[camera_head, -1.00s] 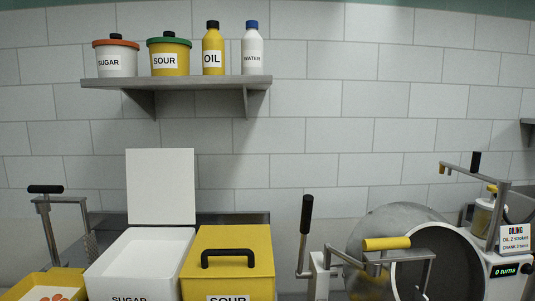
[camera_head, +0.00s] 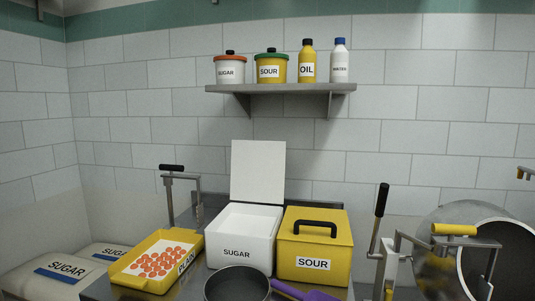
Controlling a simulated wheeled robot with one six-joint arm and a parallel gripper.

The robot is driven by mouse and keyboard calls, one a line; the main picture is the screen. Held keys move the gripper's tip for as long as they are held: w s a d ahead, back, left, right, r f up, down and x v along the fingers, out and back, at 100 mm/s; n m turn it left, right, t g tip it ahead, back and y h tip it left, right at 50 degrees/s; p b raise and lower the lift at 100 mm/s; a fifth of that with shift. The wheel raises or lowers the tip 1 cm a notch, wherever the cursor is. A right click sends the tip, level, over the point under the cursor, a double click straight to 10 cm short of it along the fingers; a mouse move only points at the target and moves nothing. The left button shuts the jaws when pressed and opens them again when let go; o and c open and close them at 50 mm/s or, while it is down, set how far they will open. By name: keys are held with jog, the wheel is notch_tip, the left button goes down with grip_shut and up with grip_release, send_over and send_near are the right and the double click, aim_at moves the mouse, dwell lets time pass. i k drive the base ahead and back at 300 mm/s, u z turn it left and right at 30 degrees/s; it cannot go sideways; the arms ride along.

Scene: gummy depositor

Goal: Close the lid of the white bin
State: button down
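The white bin (camera_head: 238,252), labelled SUGAR, stands on the counter near the middle of the head view. Its white lid (camera_head: 258,172) is open and stands upright at the back edge. The inside of the bin looks white and empty from here. My gripper is not in view.
A yellow bin (camera_head: 314,245) labelled SOUR, closed with a black handle, stands right beside it. A yellow PLAIN tray (camera_head: 122,274) of orange pieces is at left. A dark pan (camera_head: 237,286) and purple utensil (camera_head: 303,293) lie in front. A shelf (camera_head: 280,88) hangs above.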

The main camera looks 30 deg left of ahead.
aim_at(259, 167)
jog(key=u, duration=1.15)
